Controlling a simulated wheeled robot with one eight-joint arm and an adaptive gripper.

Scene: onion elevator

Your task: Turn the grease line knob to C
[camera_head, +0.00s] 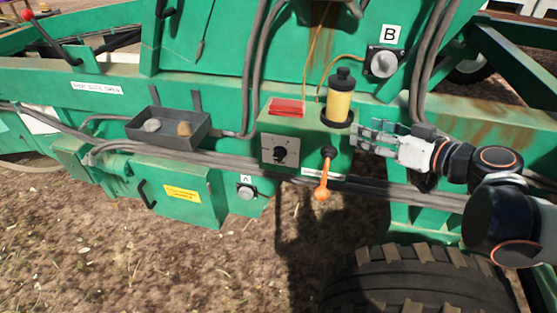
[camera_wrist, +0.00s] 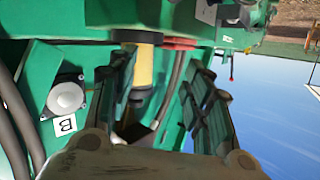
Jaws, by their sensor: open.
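A black knob (camera_head: 280,154) sits on a pale square plate on the front of a green box in the head view. Its markings are too small to read. My gripper (camera_head: 362,138) is open and empty, to the right of the knob and apart from it, just below and right of a yellow canister (camera_head: 339,104) with a black cap. In the wrist view the open fingers of my gripper (camera_wrist: 165,75) show with the yellow canister (camera_wrist: 145,68) beyond, between them. The knob cannot be made out in the wrist view.
A red-topped panel (camera_head: 287,106) is above the knob. A grey tray (camera_head: 170,139) holding small lumps is at left. Round fitting B (camera_head: 383,63) is above the gripper; a tire (camera_head: 415,285) is below.

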